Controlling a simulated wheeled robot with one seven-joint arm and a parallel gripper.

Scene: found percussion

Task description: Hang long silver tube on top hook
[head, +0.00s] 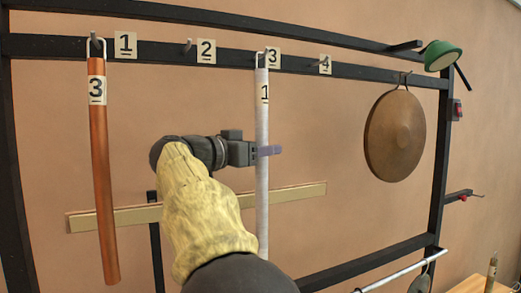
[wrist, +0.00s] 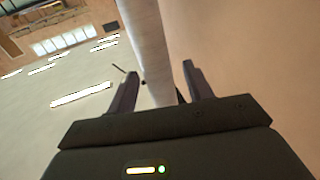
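The long silver tube (head: 262,185), labelled 1, is upright below the hook marked 3 (head: 266,51). The wire loop at its top is at that hook; whether it rests on the hook is too small to tell. My gripper (head: 270,150) is at the tube's upper middle, with its fingers to either side of it. In the wrist view the tube (wrist: 150,45) passes between the fingers (wrist: 158,75). A gap shows between the tube and the right finger, so the gripper looks open around it. The tube is close to the left finger.
A copper tube (head: 103,170) labelled 3 hangs at the hook marked 1 on the left. The hook marked 2 (head: 188,45) is empty. A pale slat (head: 300,193) runs behind the tube.

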